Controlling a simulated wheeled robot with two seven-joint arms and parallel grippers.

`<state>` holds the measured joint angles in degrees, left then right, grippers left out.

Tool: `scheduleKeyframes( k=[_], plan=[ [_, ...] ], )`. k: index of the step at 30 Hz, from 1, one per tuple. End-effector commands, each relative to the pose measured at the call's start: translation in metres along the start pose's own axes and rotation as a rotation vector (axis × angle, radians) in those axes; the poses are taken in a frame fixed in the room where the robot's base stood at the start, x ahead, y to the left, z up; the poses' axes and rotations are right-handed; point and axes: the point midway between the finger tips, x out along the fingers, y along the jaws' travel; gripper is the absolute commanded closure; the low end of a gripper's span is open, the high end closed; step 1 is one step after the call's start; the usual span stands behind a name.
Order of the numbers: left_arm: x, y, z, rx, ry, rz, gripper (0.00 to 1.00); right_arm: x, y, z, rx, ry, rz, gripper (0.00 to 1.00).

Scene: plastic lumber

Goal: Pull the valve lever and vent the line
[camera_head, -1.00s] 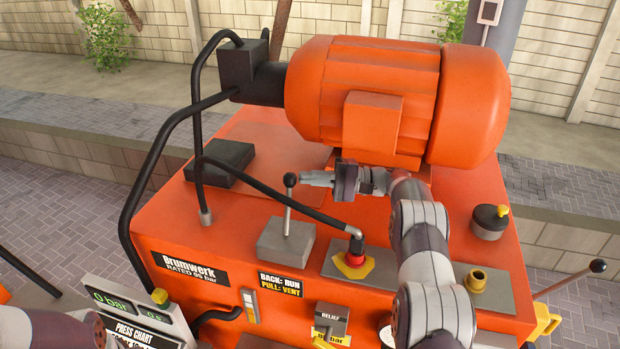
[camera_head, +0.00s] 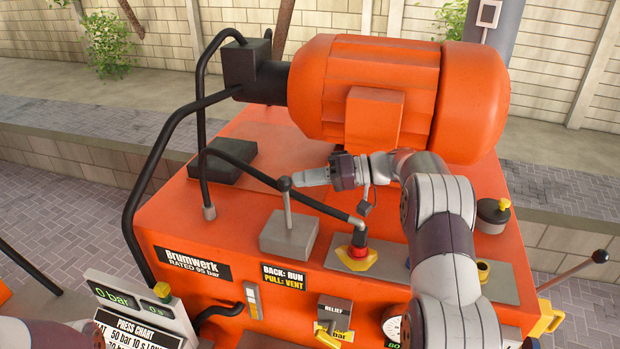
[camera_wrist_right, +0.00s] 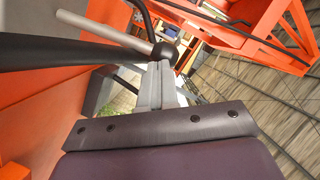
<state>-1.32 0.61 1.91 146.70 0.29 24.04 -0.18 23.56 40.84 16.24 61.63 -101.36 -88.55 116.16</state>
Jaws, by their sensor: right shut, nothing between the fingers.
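The valve lever (camera_head: 287,209) is a thin grey rod with a black ball knob (camera_head: 284,183), standing in a grey block (camera_head: 289,234) on the orange machine. A label (camera_head: 285,276) below reads BACK: RUN, PULL: VENT. My right gripper (camera_head: 304,178) is shut and empty, its tips right beside the knob on its right. In the right wrist view the shut fingers (camera_wrist_right: 158,86) end at the black knob (camera_wrist_right: 165,53); whether they touch it I cannot tell. The display (camera_head: 128,297) reads 0 bar and 0 s. Only part of my left arm shows at lower left; its gripper is out of frame.
The large orange motor (camera_head: 390,95) stands behind my right arm. A relief block (camera_head: 335,312) sits at the front, and another black-knobbed lever (camera_head: 573,270) at far right.

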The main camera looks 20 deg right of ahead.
Motion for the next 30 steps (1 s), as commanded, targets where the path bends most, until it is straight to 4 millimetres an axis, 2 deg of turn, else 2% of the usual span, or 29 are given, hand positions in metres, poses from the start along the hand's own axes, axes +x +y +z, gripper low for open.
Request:
scheduleKeyframes(
  k=[3,9,18,30],
  plan=[
    [-0.007,0.0,-0.001,0.0,0.001,0.0,0.61,0.004,-0.012,0.009,0.007,-0.002,-0.003,1.0],
    [-0.019,0.0,-0.003,0.0,0.001,0.0,0.61,0.009,-0.023,0.024,0.008,-0.001,-0.005,1.0],
    [-0.028,0.0,-0.004,0.0,0.0,0.0,0.61,0.014,-0.029,0.039,0.008,0.0,-0.005,1.0],
    [-0.029,0.0,-0.004,0.0,0.0,0.0,0.61,0.015,-0.029,0.044,0.006,0.001,-0.005,1.0]
  ],
)
